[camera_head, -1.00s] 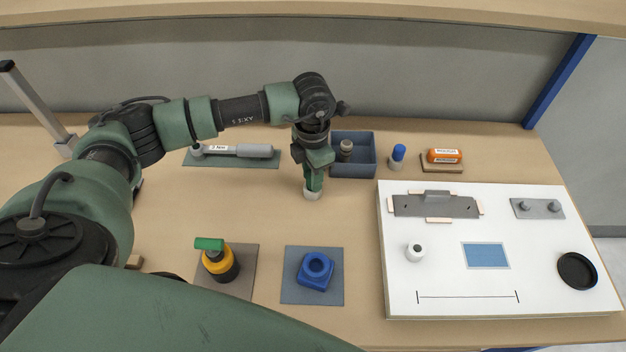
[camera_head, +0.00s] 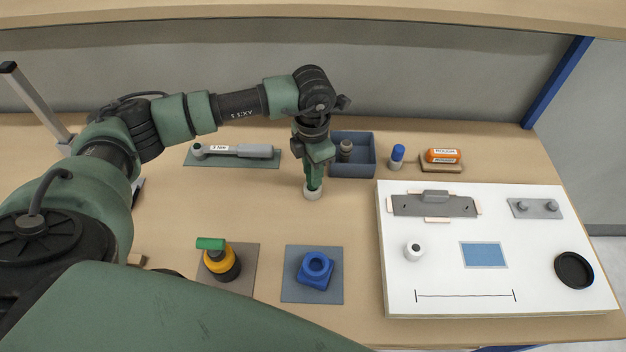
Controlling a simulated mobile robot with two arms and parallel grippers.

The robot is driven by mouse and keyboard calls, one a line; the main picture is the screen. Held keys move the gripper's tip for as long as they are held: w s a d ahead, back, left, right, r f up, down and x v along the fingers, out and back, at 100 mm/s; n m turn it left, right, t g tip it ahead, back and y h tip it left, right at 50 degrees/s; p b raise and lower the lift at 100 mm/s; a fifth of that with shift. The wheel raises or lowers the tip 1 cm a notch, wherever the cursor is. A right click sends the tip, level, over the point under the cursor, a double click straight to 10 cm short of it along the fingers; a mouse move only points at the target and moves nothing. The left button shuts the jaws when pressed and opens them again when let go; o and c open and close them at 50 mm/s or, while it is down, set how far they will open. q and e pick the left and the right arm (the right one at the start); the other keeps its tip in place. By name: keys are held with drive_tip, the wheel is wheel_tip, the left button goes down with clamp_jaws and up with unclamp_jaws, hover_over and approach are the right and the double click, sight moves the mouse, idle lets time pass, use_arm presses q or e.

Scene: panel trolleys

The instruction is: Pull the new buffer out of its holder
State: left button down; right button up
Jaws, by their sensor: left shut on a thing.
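My left gripper (camera_head: 313,184) points straight down at the small pale round holder (camera_head: 312,194) in the middle of the table. Its green fingers are shut at the top of this holder. The new buffer is hidden between the fingers, and I cannot tell how much of it is still inside the holder. The holder stands upright on the bare table. My right gripper is not in view.
A blue-grey bin (camera_head: 367,160) stands just right of the gripper. A torque tool (camera_head: 235,151) lies behind left. A blue block (camera_head: 316,270) and yellow-black item (camera_head: 221,262) are in front. The white panel (camera_head: 440,295) fills the right.

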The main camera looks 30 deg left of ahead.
use_arm(q)
drive_tip(key=shift+r+p, duration=1.55)
drive_tip(key=shift+r, duration=1.6)
